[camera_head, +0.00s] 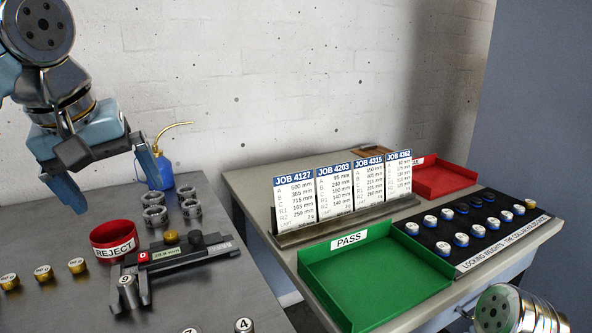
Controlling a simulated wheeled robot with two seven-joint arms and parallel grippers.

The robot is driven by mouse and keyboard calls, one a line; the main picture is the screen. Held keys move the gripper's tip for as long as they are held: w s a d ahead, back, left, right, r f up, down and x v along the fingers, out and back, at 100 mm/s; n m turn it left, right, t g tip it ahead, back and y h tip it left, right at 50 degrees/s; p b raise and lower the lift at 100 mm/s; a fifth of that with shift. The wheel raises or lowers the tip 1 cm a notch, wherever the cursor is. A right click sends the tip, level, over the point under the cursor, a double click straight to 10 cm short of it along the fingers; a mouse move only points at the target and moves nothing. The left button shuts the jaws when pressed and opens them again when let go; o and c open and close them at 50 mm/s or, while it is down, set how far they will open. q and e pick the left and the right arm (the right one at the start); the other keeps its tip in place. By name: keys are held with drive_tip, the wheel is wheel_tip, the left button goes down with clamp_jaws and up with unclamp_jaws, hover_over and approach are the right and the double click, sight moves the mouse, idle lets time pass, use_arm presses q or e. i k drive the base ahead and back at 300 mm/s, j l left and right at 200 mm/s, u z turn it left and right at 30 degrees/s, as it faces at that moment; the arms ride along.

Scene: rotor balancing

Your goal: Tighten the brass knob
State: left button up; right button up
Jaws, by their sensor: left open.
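The brass knob (171,237) sits on top of a dark slide-like fixture (190,257) on the left metal bench. A black knob (196,240) stands just right of it. The fixture has a red block marked 0 and a small green display at its left. My left gripper (116,196) is open and empty, with its fingers pointing down, above and to the left of the brass knob and apart from it. My right gripper is out of the picture; only a part of my right arm shows at the bottom right.
A red REJECT ring-shaped bin (113,240) stands close left of the fixture. A blue oil can (157,171) and several steel collars (155,215) are behind it. Brass weights (43,274) lie left. The right table holds job cards (340,188), a green PASS tray (375,275) and a weights board (470,232).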

sight(171, 237)
drive_tip(key=k, duration=1.45)
